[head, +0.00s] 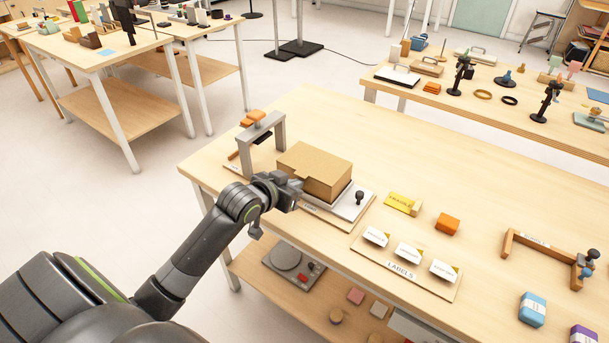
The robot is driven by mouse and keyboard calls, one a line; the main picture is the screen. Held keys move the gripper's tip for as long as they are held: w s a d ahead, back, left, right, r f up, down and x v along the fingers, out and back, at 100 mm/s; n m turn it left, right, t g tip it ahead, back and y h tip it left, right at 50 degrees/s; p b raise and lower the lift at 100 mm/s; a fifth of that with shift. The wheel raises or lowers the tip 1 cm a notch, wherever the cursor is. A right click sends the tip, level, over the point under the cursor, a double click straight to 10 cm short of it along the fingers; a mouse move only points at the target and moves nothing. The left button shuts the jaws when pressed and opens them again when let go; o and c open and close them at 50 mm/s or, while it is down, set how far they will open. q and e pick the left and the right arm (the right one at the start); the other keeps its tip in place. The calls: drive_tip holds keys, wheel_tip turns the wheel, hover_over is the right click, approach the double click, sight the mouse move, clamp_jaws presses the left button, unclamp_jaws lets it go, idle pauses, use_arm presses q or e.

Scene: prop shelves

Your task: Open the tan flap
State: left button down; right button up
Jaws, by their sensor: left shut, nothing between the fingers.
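A tan cardboard-like box (329,190) sits on a pale board (352,207) near the front left of the table. The tan flap (316,162) is its flat top and looks closed. My left gripper (298,188) is shut and empty at the box's front left corner, just below the level of the flap. I cannot tell whether its fingertips touch the box. The gripper hides the box's lower left corner. My right gripper is out of view.
A grey arch (279,132) with orange blocks stands behind the box at left. A dark knob (360,197) rises from the board at right. A labels tray (400,268), a yellow block (403,203) and an orange block (447,223) lie further right. The table's back middle is clear.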

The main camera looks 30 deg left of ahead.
use_arm(q)
drive_tip(key=shift+w, duration=0.35)
drive_tip(key=shift+s+p, duration=0.25)
drive_tip(key=shift+p, duration=0.25)
idle(0.4)
